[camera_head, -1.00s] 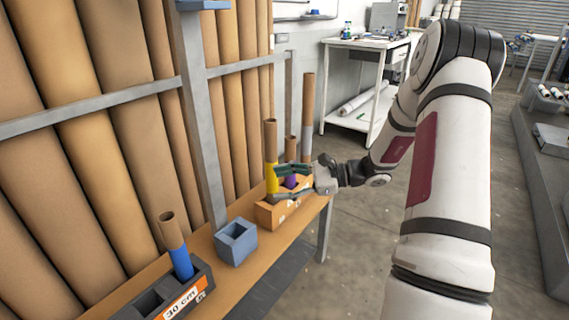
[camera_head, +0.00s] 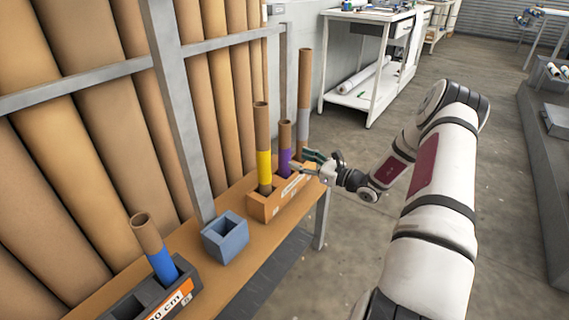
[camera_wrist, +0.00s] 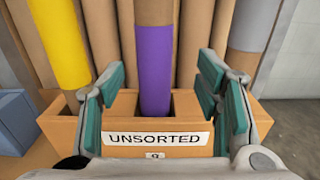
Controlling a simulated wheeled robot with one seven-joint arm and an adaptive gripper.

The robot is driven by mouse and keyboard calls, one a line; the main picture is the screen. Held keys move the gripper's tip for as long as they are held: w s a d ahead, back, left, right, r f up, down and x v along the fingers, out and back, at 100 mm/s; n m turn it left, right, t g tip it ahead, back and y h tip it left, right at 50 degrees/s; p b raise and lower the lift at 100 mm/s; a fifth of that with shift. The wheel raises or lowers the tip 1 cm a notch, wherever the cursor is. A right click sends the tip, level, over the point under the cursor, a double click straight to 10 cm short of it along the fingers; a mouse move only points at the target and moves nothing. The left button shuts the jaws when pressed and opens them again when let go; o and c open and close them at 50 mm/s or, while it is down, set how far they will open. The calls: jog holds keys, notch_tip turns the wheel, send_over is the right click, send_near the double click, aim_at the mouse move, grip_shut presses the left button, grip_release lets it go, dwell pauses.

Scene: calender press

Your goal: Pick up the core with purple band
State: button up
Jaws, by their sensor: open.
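The core with the purple band (camera_head: 285,150) stands upright in the middle slot of an orange-brown box labelled UNSORTED (camera_head: 257,207). It is a short brown tube with purple on its lower part. In the wrist view the purple core (camera_wrist: 155,70) stands between and beyond the green-padded fingers of my gripper (camera_wrist: 160,105). My gripper (camera_head: 310,162) is open and empty, at the right front side of the box, apart from the core. The foot of the core is hidden inside the box.
A taller yellow-banded core (camera_head: 263,150) stands left of the purple one, and a tall grey-banded core (camera_head: 304,100) right of it. A blue-grey empty holder (camera_head: 226,238) and a dark box with a blue-banded core (camera_head: 160,255) stand nearer. Large brown rolls (camera_head: 70,110) line the back.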

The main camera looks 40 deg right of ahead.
aim_at(290, 156)
jog(key=b+x, duration=0.1)
jog(key=x, duration=0.2)
jog(key=b+x, duration=0.1)
jog(key=x, duration=0.1)
jog(key=shift+w+a+r, duration=0.15)
jog(key=shift+w+a, duration=0.1)
jog(key=shift+a, duration=0.25)
jog(key=shift+w, duration=0.45)
jog(key=shift+r, duration=0.1)
jog(key=shift+a, duration=0.1)
jog(key=shift+c, duration=0.5)
jog(key=c, duration=1.2)
